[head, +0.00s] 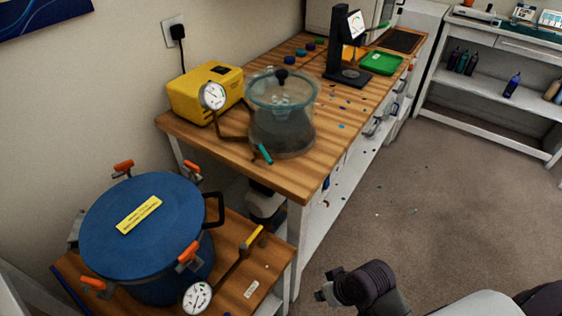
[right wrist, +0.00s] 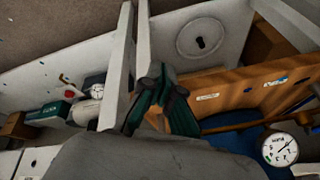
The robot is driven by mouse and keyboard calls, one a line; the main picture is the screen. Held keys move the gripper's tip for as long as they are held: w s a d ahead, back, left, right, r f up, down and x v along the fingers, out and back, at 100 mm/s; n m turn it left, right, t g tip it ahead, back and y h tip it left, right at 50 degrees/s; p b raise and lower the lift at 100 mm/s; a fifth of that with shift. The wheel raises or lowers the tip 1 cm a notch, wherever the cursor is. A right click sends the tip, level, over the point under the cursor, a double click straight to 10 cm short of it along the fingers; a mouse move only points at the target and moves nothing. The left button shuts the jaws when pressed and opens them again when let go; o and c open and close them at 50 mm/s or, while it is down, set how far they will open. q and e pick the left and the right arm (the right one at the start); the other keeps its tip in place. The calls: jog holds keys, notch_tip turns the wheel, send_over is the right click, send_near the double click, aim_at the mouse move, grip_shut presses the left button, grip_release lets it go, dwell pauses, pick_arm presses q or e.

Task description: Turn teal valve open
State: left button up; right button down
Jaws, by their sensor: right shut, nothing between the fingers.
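The teal valve handle (head: 264,153) is on the front of the clear vacuum chamber (head: 283,112), by the pipe of a round gauge (head: 212,96). The handle is slanted, pointing down and right. The chamber stands on the wooden bench and has a glass-like lid with a black knob. My right gripper (head: 321,295) is low in front of the bench's near end, well apart from the valve, shut and empty. Its dark fingers (right wrist: 163,100) also show in the right wrist view, where I cannot make out the teal valve. My left gripper is out of view.
The floor (head: 430,200) at right is mostly free.

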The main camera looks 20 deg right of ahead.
jog(key=w+d+r+m+t+y, duration=0.2)
jog(key=w+d+r+y, duration=0.1)
jog(key=w+r, duration=0.5)
jog(key=w+d+r+m+t+y, duration=0.2)
jog(key=w+d+r+m+y, duration=0.15)
jog(key=w+r, duration=0.45)
jog(key=w+d+r+m+t+y, duration=0.25)
jog(key=w+r+y, duration=0.2)
jog(key=r, duration=0.65)
jog(key=p, duration=0.4)
send_near(264, 153)
jog(key=shift+n+h, duration=0.3)
jog(key=shift+n, duration=0.1)
jog(key=x, duration=0.3)
jog(key=w+x, duration=0.1)
jog(key=x, duration=0.1)
jog(key=shift+d, duration=0.25)
jog(key=shift+a+f, duration=0.15)
jog(key=shift+a, duration=0.2)
